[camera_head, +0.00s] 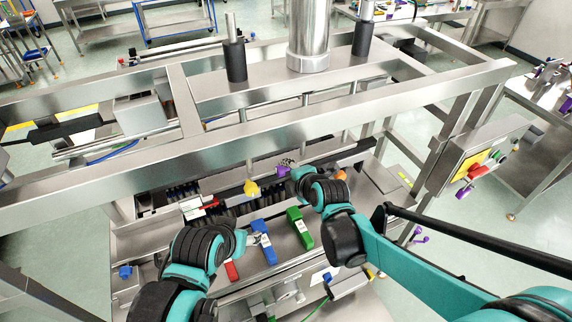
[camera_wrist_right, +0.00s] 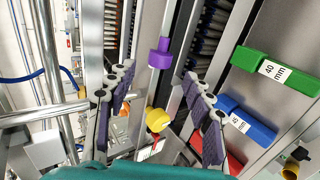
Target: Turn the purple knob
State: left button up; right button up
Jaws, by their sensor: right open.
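A purple knob (camera_wrist_right: 160,54) sits on the machine's metal rail; in the head view it (camera_head: 282,172) is just left of my right wrist. My right gripper (camera_wrist_right: 158,76) is open, its two purple-padded fingers on either side of the knob's line of view, with nothing held between them. In the head view the right gripper is mostly hidden by its own wrist. Another purple knob (camera_head: 462,193) is on the control box at the right.
A yellow knob (camera_wrist_right: 157,120) sits on the rail near the purple one. Green (camera_head: 299,229) and blue (camera_head: 263,242) labelled blocks lie on the machine's front ledge. A thick metal frame bar (camera_head: 240,140) crosses above. The control box (camera_head: 470,157) stands at the right.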

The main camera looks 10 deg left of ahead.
aim_at(282, 172)
jog(key=x, duration=0.6)
jog(key=shift+w+a, duration=0.1)
jog(key=shift+f, duration=0.1)
jog(key=c, duration=1.2)
